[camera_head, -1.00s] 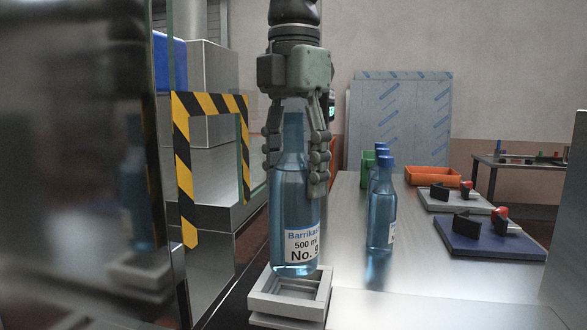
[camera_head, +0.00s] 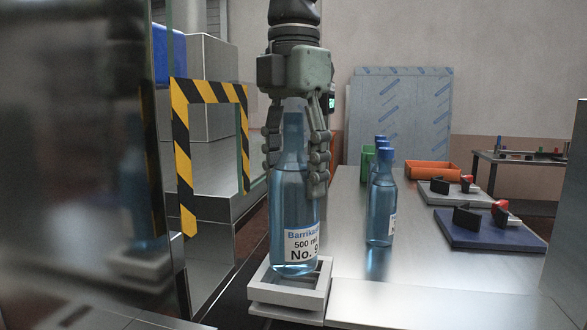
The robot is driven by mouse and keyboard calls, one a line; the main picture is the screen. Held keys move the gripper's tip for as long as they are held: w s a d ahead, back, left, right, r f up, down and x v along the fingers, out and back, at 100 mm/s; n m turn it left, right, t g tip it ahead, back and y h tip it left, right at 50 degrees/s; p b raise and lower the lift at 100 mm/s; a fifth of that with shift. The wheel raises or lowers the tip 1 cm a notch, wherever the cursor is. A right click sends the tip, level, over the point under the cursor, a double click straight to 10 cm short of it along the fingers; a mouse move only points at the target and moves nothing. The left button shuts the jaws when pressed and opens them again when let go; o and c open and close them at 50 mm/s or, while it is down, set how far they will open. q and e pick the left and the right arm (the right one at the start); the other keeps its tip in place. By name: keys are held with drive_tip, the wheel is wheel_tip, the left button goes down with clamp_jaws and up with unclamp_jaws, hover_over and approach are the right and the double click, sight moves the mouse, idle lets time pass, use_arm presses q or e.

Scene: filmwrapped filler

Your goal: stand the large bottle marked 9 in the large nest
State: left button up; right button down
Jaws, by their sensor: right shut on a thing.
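My right gripper (camera_head: 295,172) hangs from above with its fingers shut around the neck and shoulder of a clear blue bottle (camera_head: 290,215). The bottle's label reads "Barrika...", "500 ml" and "No. 9". It is upright. A light grey square nest (camera_head: 322,284) is below it at the near left edge of the bench. The bottle's base overlaps the nest's opening, towards its back side. Part of the opening shows in front of the base. I cannot tell whether the base touches the nest's floor. My left gripper is not in view.
Several capped blue bottles (camera_head: 381,205) stand in a row to the right. Behind are an orange bin (camera_head: 432,169) and a blue plate (camera_head: 488,232) with black clamps. A striped black-yellow frame (camera_head: 183,165) and glass panel stand close on the left. The bench front is clear.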

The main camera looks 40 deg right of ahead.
drive_tip(key=shift+f+b, duration=0.85)
drive_tip(key=shift+f, duration=0.45)
drive_tip(key=shift+c, duration=2)
unclamp_jaws()
wheel_tip(320, 180, up, 12)
drive_tip(key=shift+r, duration=0.1)
